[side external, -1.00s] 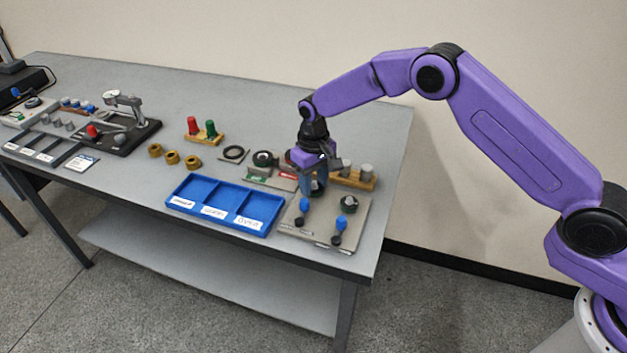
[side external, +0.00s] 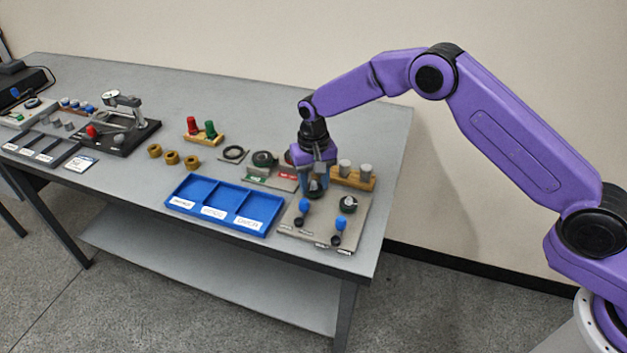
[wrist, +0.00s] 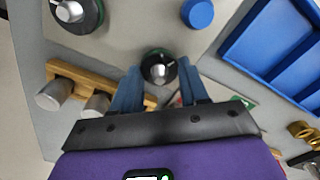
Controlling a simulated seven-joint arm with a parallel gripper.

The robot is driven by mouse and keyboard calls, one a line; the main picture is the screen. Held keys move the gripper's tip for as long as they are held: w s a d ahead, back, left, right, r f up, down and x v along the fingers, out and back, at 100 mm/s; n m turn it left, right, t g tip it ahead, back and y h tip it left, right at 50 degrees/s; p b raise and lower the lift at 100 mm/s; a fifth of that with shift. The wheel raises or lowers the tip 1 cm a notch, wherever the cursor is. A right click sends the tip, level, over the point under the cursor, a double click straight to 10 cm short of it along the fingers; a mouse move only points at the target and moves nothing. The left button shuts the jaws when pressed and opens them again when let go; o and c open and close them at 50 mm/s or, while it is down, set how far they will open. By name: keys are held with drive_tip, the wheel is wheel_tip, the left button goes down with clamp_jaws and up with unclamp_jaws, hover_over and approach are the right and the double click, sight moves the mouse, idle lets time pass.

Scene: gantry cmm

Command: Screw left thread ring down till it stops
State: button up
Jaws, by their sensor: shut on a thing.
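The left thread ring (wrist: 147,70) is dark with a green edge and sits around a silver threaded post on the grey plate (side external: 286,229). My gripper (wrist: 160,72) points down over the plate, its two blue-grey fingers shut on opposite sides of this ring. In the side external view my gripper (side external: 315,190) largely hides the ring. The right thread ring (side external: 348,203) sits on the same plate around its own silver post; it also shows in the wrist view (wrist: 92,18), apart from my gripper. How high the left ring sits is hard to tell.
Two blue-topped knobs (side external: 305,205) (side external: 340,223) stand at the plate's front. A blue three-part tray (side external: 190,207) lies to the left. A wooden block with grey cylinders (side external: 353,181) stands close behind my gripper. Gauges and brass rings (side external: 172,157) lie further left.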

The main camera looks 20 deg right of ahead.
drive_tip(key=shift+w+r, duration=0.2)
drive_tip(key=shift+r, duration=0.05)
drive_tip(key=o, duration=1.1)
drive_tip(key=shift+s+f, duration=0.1)
wheel_tip(320, 180, up, 18)
drive_tip(key=shift+f, duration=0.25)
